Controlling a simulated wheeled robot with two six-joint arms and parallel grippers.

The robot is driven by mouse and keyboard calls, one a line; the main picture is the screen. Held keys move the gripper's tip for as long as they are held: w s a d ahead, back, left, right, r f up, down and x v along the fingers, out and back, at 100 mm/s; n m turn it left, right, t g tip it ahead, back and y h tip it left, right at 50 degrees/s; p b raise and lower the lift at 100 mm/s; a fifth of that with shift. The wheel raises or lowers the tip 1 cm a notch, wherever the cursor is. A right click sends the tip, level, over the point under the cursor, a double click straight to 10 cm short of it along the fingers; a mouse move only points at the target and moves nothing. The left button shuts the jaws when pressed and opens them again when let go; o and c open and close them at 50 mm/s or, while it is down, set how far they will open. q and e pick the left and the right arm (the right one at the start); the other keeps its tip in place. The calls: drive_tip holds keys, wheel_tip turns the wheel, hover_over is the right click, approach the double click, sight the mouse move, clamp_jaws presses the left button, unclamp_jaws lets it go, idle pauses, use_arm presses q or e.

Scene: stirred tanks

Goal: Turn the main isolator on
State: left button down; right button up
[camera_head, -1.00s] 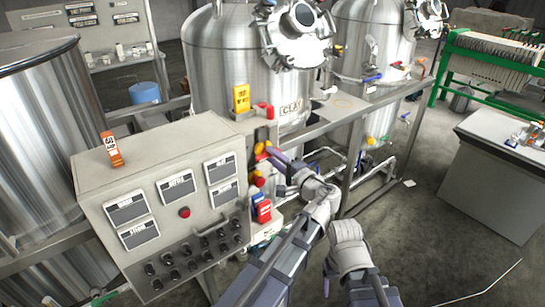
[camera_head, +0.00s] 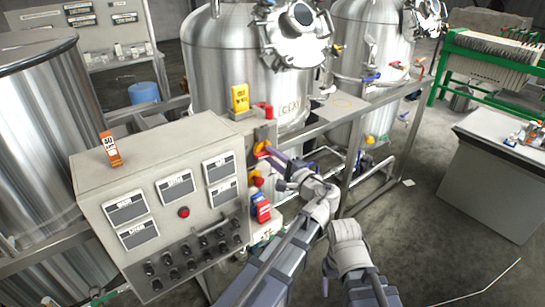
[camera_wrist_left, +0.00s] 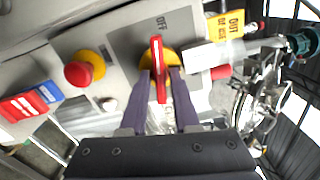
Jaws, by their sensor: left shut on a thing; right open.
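The main isolator is a red handle (camera_wrist_left: 157,70) on a yellow disc, set on a grey plate (camera_wrist_left: 128,38) marked OFF; in the head view its yellow disc (camera_head: 261,147) shows on the right side of the control cabinet. In the left wrist view the handle stands upright in the picture, between the two purple fingers of my left gripper (camera_wrist_left: 160,82). The gripper is shut on it. In the head view my left gripper (camera_head: 268,152) reaches the isolator from the right. The fingers hide part of the disc. My right arm shows at lower centre, but its fingertips cannot be made out.
A red mushroom button (camera_wrist_left: 80,72) on yellow is beside the isolator. A red-and-blue block (camera_head: 261,207) is below it. A yellow "out of use" tag (camera_head: 240,98) stands above. The cabinet (camera_head: 150,160) fills the left; steel tanks (camera_head: 235,60) stand behind.

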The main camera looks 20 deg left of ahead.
use_arm(q)
drive_tip(key=m, duration=0.4)
drive_tip(key=shift+m, duration=0.3)
drive_tip(key=shift+s+f+m, duration=0.1)
drive_tip(key=shift+m, duration=5.4)
drive_tip(key=c, duration=0.9)
unclamp_jaws()
drive_tip(key=shift+o, duration=0.2)
drive_tip(key=shift+d, duration=0.1)
